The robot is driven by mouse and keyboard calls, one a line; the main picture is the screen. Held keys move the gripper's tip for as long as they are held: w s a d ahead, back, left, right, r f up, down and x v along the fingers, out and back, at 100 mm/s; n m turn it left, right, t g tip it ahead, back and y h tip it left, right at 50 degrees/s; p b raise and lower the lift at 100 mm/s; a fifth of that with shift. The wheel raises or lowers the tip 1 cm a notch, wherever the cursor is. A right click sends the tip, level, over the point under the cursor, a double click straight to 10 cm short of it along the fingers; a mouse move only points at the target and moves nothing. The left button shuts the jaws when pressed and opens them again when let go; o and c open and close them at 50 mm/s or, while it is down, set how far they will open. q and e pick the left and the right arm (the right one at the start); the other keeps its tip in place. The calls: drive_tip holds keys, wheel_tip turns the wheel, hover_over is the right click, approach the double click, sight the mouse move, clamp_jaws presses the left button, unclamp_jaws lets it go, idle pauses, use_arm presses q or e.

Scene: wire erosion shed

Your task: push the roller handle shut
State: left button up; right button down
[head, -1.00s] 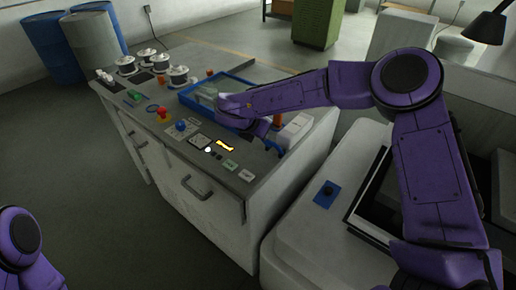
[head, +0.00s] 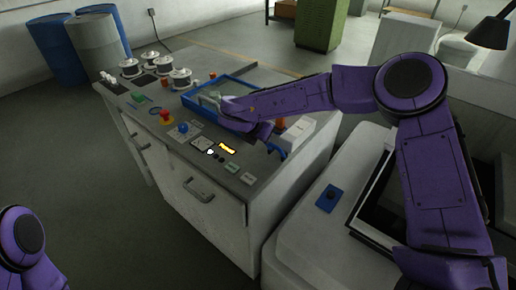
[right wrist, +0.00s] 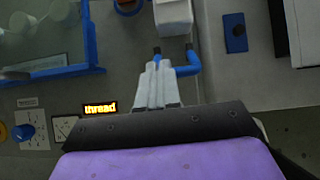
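The blue roller handle (right wrist: 189,70) is a bent bar at the foot of a white block (right wrist: 173,16) in the right wrist view. In the head view the handle (head: 277,151) shows below the white block (head: 291,131) at the bench's right end. My right gripper (right wrist: 157,66) has its pale fingers together, with nothing seen between them. Their tips are beside the handle's left part; I cannot tell whether they touch it. In the head view my right wrist hides the fingers. Only a purple part of my left arm shows, at the lower left.
The grey bench (head: 226,186) carries a blue-rimmed tray (head: 238,83), several spools, a red button (head: 166,115), knobs and a lit display reading "thread" (right wrist: 100,109). A white cabinet with a blue switch box (head: 328,198) stands at right. Open floor lies left of the bench.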

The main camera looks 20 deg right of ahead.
drive_tip(key=shift+s+d+f, duration=0.1)
drive_tip(key=shift+d+f, duration=0.05)
drive_tip(key=shift+f, duration=0.15)
drive_tip(key=s+a+r+b, duration=0.2)
drive_tip(key=s+a, duration=0.1)
drive_tip(key=a, duration=0.2)
drive_tip(key=s+a+r+b, duration=0.2)
drive_tip(key=s+a+b, duration=0.1)
drive_tip(key=a, duration=0.3)
drive_tip(key=shift+r, duration=0.3)
drive_tip(key=shift+a, duration=0.15)
